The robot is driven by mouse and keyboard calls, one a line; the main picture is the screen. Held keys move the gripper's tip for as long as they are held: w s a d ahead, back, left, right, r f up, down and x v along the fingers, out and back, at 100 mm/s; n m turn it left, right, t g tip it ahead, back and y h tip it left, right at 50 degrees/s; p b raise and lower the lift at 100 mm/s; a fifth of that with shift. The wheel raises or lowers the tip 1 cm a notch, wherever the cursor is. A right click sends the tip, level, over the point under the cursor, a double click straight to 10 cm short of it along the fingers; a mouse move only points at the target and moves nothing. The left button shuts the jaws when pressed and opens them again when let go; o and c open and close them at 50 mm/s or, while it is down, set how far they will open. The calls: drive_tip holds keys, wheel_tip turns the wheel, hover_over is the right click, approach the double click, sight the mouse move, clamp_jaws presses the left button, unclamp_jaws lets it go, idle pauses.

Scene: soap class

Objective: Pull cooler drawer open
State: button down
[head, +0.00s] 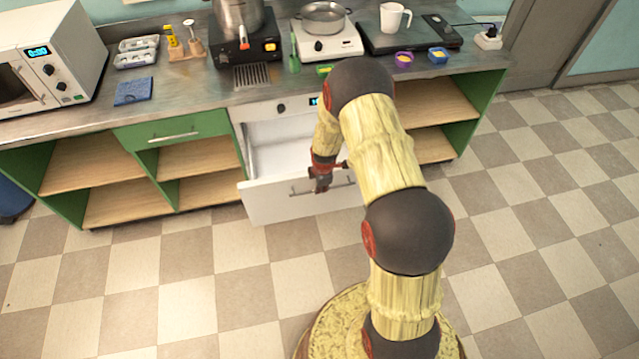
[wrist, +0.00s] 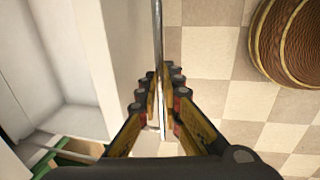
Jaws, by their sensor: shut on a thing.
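The cooler drawer (head: 275,204) is white and stands pulled out from the white cooler unit under the counter, with its pale interior showing. A thin metal handle (head: 300,191) runs across its front. My gripper (head: 320,180) is at the handle and is shut on it. In the wrist view my gripper (wrist: 160,95) has its fingers on both sides of the handle bar (wrist: 158,40), with the open drawer on the left and the floor on the right. My arm hides the right part of the drawer front.
The counter (head: 190,95) carries a microwave (head: 45,55), a pot (head: 240,15), a pan (head: 324,17) and a mug (head: 394,17). A closed green drawer (head: 160,132) and open wooden shelves (head: 95,165) flank the cooler. The tiled floor (head: 180,285) in front is clear.

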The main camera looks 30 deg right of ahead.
drive_tip(key=shift+s+f, duration=0.15)
drive_tip(key=shift+s, duration=0.05)
drive_tip(key=c, duration=2.3)
unclamp_jaws()
drive_tip(key=o, duration=0.3)
drive_tip(key=shift+w, duration=0.1)
drive_tip(key=shift+o, duration=0.4)
wheel_tip(320, 180, up, 12)
drive_tip(key=s, duration=0.2)
drive_tip(key=shift+a, duration=0.35)
drive_tip(key=shift+f, duration=0.1)
